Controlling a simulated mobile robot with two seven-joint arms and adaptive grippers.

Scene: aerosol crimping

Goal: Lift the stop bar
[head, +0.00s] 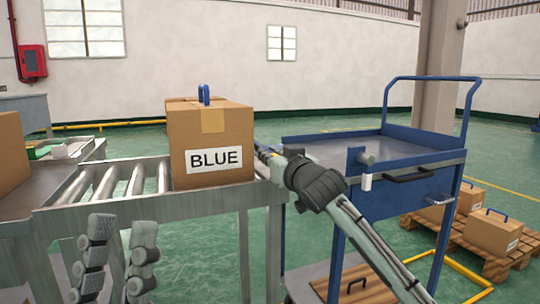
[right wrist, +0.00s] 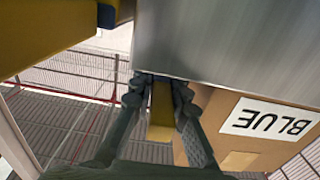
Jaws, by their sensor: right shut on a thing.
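A yellow bar (right wrist: 161,112), which looks like the stop bar, shows between the fingers of my right gripper (right wrist: 158,88) in the right wrist view. The gripper is shut on it, right beside a grey metal face. In the head view, my right gripper (head: 264,153) reaches the right end of the roller conveyor (head: 110,210), just right of the box marked BLUE (head: 212,150). The stop bar is hidden there by the gripper and box. My left gripper (head: 120,228) is low in front of the conveyor, its fingers apart and empty.
The BLUE box stands on the rollers close to my right gripper, and it also shows in the right wrist view (right wrist: 230,135). A blue cart (head: 410,155) stands to the right. Behind it, boxes sit on a wooden pallet (head: 465,240). Another box (head: 12,150) is at the left edge.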

